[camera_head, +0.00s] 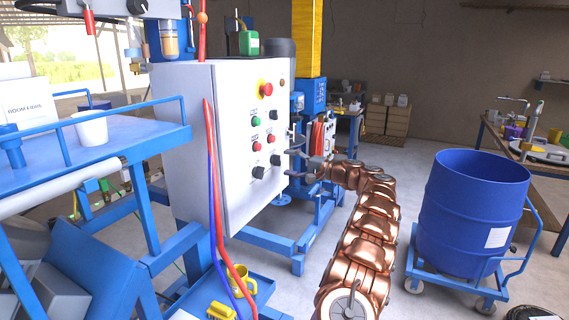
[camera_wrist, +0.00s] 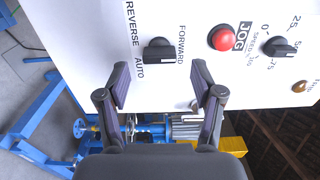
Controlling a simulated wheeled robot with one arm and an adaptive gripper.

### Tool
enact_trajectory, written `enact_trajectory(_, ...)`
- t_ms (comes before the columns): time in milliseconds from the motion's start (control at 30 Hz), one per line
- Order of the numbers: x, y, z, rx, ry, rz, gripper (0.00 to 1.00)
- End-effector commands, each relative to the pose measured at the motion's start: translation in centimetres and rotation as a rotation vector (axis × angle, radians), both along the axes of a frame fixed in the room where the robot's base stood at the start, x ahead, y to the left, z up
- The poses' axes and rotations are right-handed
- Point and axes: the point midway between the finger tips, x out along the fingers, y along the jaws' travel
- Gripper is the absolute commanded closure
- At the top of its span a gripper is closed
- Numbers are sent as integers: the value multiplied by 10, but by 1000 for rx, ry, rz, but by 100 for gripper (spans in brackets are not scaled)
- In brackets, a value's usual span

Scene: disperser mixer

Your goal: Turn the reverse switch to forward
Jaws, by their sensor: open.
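The reverse switch (camera_wrist: 159,52) is a black rotary knob on the white control panel (camera_wrist: 75,45). In the wrist view, REVERSE is printed at its upper left, AUTO at its lower left and FORWARD at its right. Its grip bar lies roughly across the picture; its exact setting is hard to tell. My gripper (camera_wrist: 160,72) is open and empty, with one finger on each side of the knob's place in the picture and no visible contact. In the head view, the knob (camera_head: 275,160) is low at the panel's right, and my gripper (camera_head: 296,160) is beside it.
A red JOG button (camera_wrist: 224,39) and a black speed knob (camera_wrist: 281,47) sit right of the switch in the wrist view. In the head view, a red emergency button (camera_head: 266,89) is higher up. A blue drum (camera_head: 472,212) on a wheeled cart stands right of my arm.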

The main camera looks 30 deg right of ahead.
Motion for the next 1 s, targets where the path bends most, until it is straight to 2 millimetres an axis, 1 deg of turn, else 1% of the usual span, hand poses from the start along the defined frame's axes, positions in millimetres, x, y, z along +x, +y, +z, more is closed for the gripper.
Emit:
enact_trajectory(100, -21, -12, 0, 3, -1, 1, 33)
enact_trajectory(300, -52, -32, -1, 2, 0, -2, 33)
enact_trajectory(500, -73, -44, -1, 1, 1, 2, 33)
enact_trajectory(700, -80, -48, -1, 1, 1, 1, 33)
enact_trajectory(1000, -80, -48, -1, 1, 1, 2, 33)
